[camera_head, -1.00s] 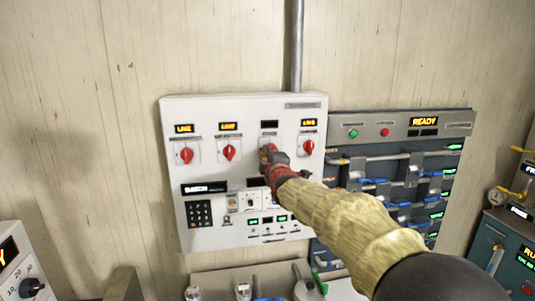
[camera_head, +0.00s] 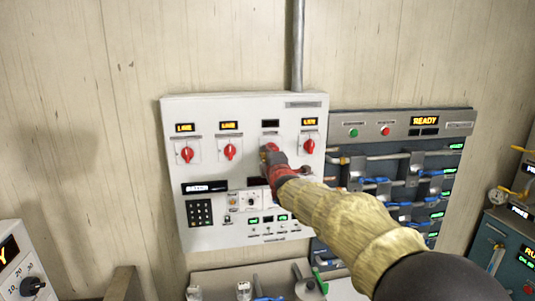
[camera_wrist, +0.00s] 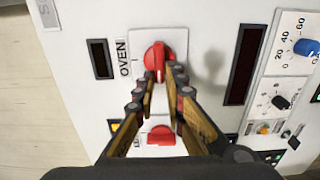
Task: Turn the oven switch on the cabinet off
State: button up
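The oven switch (camera_wrist: 158,58) is a red rotary knob on a white plate, beside the printed word OVEN in the wrist view. Its raised grip runs up and down in that view, along the fingers. My gripper (camera_wrist: 161,76) has its fingertips on both sides of the grip, close against it. In the head view my gripper (camera_head: 268,151) is at the third knob from the left in the top row and hides most of it. The small display above this knob (camera_head: 270,124) is dark. The white cabinet (camera_head: 240,107) hangs on the wall.
Three other red knobs, left (camera_head: 187,154), second (camera_head: 230,152) and far right (camera_head: 308,146), sit under lit orange displays. A grey panel with blue-handled valves (camera_head: 375,181) stands to the right, partly behind my arm.

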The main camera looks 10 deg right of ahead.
jog(key=o, duration=0.4)
jog(key=s, duration=1.2)
dwell(0.3)
